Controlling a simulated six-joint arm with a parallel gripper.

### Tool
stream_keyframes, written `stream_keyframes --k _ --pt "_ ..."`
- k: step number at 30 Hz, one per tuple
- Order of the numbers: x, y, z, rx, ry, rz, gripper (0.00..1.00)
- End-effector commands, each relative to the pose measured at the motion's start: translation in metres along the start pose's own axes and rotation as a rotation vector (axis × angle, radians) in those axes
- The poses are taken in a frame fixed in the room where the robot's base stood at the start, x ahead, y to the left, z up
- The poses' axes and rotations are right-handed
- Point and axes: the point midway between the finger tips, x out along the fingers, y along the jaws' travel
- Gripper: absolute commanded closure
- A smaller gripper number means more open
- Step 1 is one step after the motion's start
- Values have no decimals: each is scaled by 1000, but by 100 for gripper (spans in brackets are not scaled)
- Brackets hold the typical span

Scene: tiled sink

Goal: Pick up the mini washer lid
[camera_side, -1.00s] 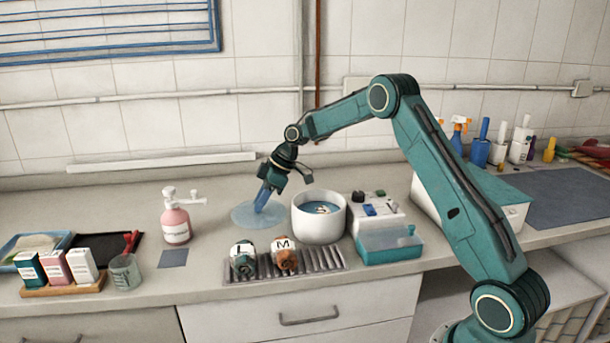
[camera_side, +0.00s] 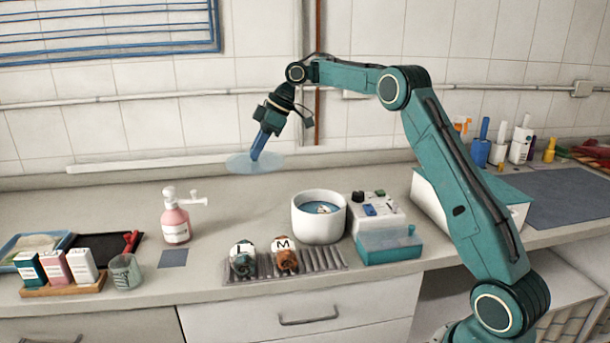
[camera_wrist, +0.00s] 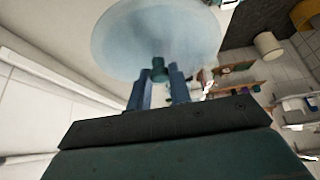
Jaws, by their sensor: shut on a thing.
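The mini washer lid is a pale blue translucent disc (camera_side: 240,165) with a small dark knob, which shows between my fingers in the wrist view (camera_wrist: 158,68). My gripper (camera_side: 256,156) is shut on the lid's knob and holds the lid in the air above the back of the counter. The lid looks roughly level in the side view. The mini washer (camera_side: 319,222) is a white round tub on the counter, open at the top, with blue inside and small things in it. My gripper is above it and to its left.
A pink pump bottle (camera_side: 175,220) stands left of the tub. A grey rack (camera_side: 318,262) with two round items marked L and M lies in front. The counter below the lid is clear.

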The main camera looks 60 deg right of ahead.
Motion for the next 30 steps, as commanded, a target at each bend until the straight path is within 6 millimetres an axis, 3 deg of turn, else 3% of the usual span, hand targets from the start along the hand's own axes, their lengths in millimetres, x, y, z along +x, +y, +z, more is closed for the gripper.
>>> stream_keyframes --k 22,30 --pt "-2 0 1 1 -1 0 100" --pt "-11 0 22 5 -2 0 100"
